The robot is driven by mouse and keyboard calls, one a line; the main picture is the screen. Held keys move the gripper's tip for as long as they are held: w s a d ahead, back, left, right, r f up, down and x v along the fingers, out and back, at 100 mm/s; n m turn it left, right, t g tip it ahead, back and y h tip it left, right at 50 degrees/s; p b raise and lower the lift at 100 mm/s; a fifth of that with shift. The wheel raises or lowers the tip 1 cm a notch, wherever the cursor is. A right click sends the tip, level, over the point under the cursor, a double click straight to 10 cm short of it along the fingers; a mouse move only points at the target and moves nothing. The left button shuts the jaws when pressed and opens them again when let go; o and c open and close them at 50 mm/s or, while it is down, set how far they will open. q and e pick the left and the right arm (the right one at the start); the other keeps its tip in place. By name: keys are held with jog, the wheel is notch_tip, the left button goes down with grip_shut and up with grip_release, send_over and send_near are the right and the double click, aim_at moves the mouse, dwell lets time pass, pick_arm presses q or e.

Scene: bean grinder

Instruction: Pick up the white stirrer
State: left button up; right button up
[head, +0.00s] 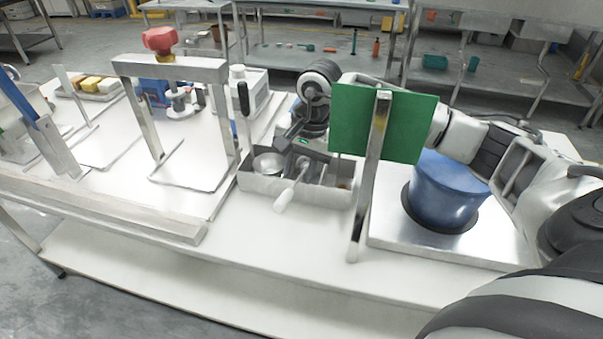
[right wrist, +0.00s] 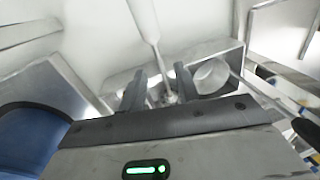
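The white stirrer (head: 284,200) leans in a grey metal box (head: 262,187), its white handle sticking out over the near wall. It also shows in the right wrist view (right wrist: 145,20), where its thin shaft runs down between my gripper's fingers. My right gripper (head: 285,143) is above the far side of the box, reaching in from behind a green panel. In the right wrist view the right gripper's two dark fingers (right wrist: 160,84) stand apart, one on each side of the shaft, with gaps visible. The stirrer's lower end is hard to make out. My left gripper is not in view.
A green panel on a metal post (head: 358,215) stands right of the box, partly hiding my right arm. A blue container (head: 447,190) sits on a metal plate farther right. A metal frame with a red knob (head: 160,40) stands left. The table front (head: 300,245) is clear.

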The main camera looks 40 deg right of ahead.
aim_at(296, 183)
jog(key=f, duration=0.2)
jog(key=w+f+p, duration=0.1)
jog(key=f, duration=0.2)
jog(key=shift+a, duration=0.15)
grip_shut()
